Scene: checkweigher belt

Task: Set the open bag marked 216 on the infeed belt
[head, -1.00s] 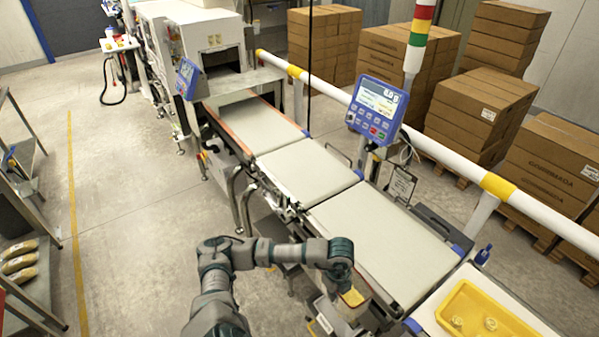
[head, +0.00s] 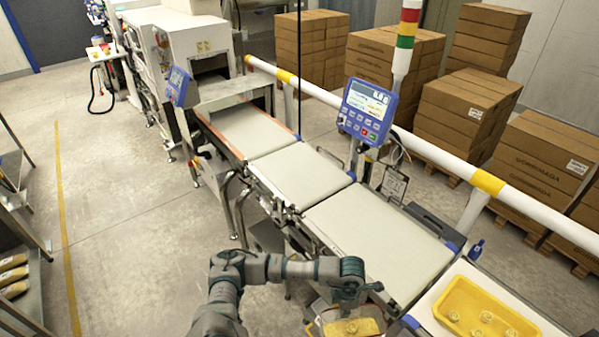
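The line has three pale belts in a row: the nearest belt (head: 378,240), a middle belt (head: 300,178) and a far belt (head: 245,130). All three are bare. I cannot read which is named infeed. My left gripper (head: 357,290) is at the left front edge of the nearest belt, seen from above with its fingertips unclear. Just below it, a light, clear-sided thing with yellow inside (head: 352,327) is cut by the bottom edge; it may be the open bag, but no 216 is readable. Whether the gripper holds it is unclear. My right gripper is out of view.
A yellow tray (head: 445,310) with several small pale pieces stands on a white surface at the lower right. A blue display (head: 367,108) and a white-yellow rail (head: 425,152) border the belts. A shelf (head: 30,285) with bags is at left.

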